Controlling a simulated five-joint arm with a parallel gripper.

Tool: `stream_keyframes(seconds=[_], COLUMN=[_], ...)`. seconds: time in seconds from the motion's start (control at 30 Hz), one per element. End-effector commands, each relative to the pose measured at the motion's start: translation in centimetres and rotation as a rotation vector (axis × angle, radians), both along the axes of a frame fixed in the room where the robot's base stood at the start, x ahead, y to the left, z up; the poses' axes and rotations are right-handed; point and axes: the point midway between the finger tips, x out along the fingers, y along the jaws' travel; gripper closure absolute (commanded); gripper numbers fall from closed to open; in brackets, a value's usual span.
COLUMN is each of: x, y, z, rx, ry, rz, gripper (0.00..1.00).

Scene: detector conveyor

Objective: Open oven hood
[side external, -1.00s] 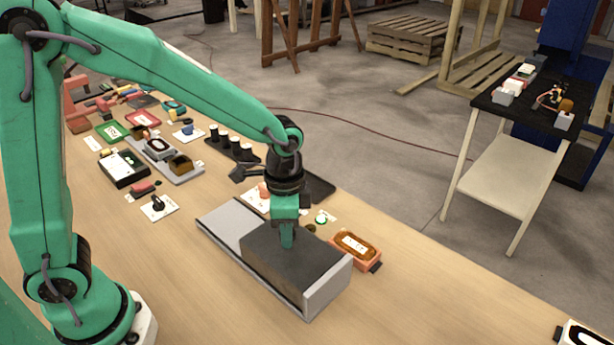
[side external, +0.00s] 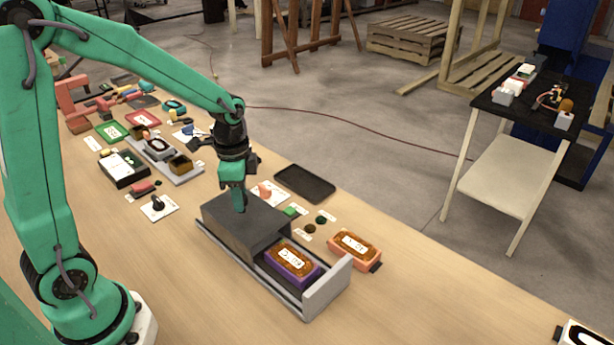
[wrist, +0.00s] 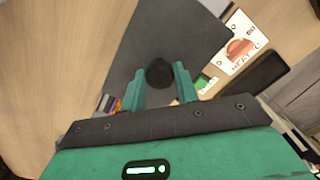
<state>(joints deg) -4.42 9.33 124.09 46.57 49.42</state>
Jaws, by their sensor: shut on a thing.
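The oven hood is a dark grey block-like cover (side external: 236,225) at the far-left end of a light grey oven tray (side external: 325,287) on the table. My gripper (side external: 239,203) is at the top of the hood, shut on its round dark knob. In the wrist view the knob (wrist: 159,72) sits between my gripper's two green fingers (wrist: 160,85). The near-right part of the tray is uncovered. A purple-edged box with an amber top and white label (side external: 292,262) lies in it. Anything under the hood is hidden.
An orange box with an amber top (side external: 355,248) stands just right of the tray. A black flat tray (side external: 305,183) and small cards lie behind. Several parts crowd the table's far left. The table's near right is mostly clear.

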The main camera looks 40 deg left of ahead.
Motion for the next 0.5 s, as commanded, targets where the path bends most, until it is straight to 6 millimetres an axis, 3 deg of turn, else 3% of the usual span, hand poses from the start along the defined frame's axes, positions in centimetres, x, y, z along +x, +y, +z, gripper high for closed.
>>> stream_keyframes(seconds=[0.2, 0.5], x=[0.0, 0.0], y=[2.4, 3.0], z=[0.0, 0.1], rx=[0.000, 0.000], ry=[0.000, 0.000], rz=[0.003, -0.001], gripper=[1.00, 1.00])
